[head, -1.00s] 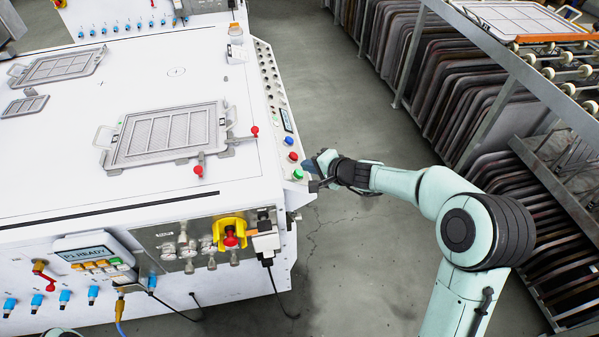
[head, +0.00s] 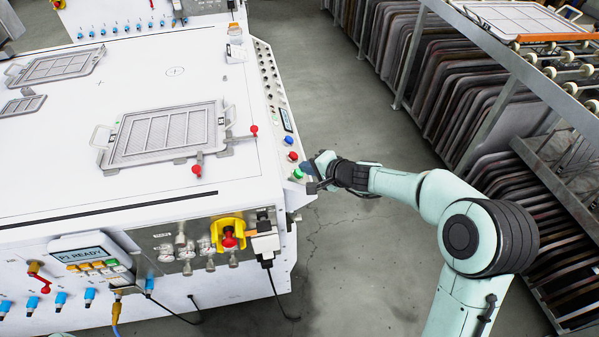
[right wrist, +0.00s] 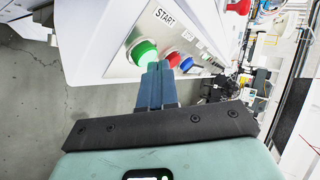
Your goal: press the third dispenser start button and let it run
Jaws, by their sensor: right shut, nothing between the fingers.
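The green button (head: 298,174) sits on the sloped panel at the machine's near right corner. In the right wrist view, the green button (right wrist: 143,53) is by a START label (right wrist: 164,17) and has a bright pale patch. My right gripper (head: 308,172) is shut and empty, with its tips right at this button. In the right wrist view, the closed fingertips (right wrist: 158,68) overlap the button's lower right edge; I cannot tell whether they touch it. A small display (head: 82,255) on the front reads what looks like P3 READY. My left gripper is out of view.
A red button (head: 293,156) and a blue button (head: 289,140) sit just beyond the green one. A red knob in a yellow guard (head: 229,238) is on the front. Floor right of the machine is clear up to the tray rack (head: 440,80).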

